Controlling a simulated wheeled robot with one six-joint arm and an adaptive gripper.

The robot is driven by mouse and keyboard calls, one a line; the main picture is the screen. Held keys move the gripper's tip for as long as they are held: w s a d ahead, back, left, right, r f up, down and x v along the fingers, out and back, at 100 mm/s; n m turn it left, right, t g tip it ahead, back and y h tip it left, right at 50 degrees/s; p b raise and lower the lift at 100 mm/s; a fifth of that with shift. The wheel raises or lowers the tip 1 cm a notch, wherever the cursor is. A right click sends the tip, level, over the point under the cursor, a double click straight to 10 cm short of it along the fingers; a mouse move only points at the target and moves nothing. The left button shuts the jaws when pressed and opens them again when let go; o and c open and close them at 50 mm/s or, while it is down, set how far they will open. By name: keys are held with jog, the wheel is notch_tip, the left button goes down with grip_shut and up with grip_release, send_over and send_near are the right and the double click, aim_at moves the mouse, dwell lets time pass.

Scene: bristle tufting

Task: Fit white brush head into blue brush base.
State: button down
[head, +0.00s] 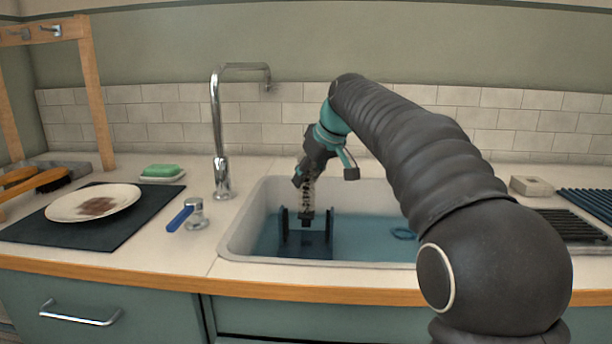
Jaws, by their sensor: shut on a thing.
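My gripper (307,180) points down over the left part of the sink. It is shut on a narrow, pale, speckled piece (308,194), which may be the white brush head. A dark block (306,217) shows at its lower end. Below is a dark blue stand (308,243) in the sink, with an upright post on each side. It may be the blue brush base, but I cannot tell for sure. The dark block hangs between the posts; I cannot tell whether it touches the stand.
The sink (236,240) holds blue water and a blue ring (403,233). A tap (220,150) and a blue-handled lever (181,217) stand to its left. Further left are a soiled plate (75,203) on a dark mat (110,232), and green soap (162,170).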

aim_at(311, 199)
jog(key=shift+f+b, duration=1.45)
jog(key=shift+f, duration=0.65)
jog(key=shift+s+f+p, duration=0.15)
jog(key=shift+f+p, duration=0.05)
jog(key=shift+p, duration=0.1)
dwell(0.4)
jog(key=shift+f+b, duration=0.65)
jog(key=shift+f, duration=0.65)
dwell(2.7)
jog(key=c, duration=0.7)
grip_release()
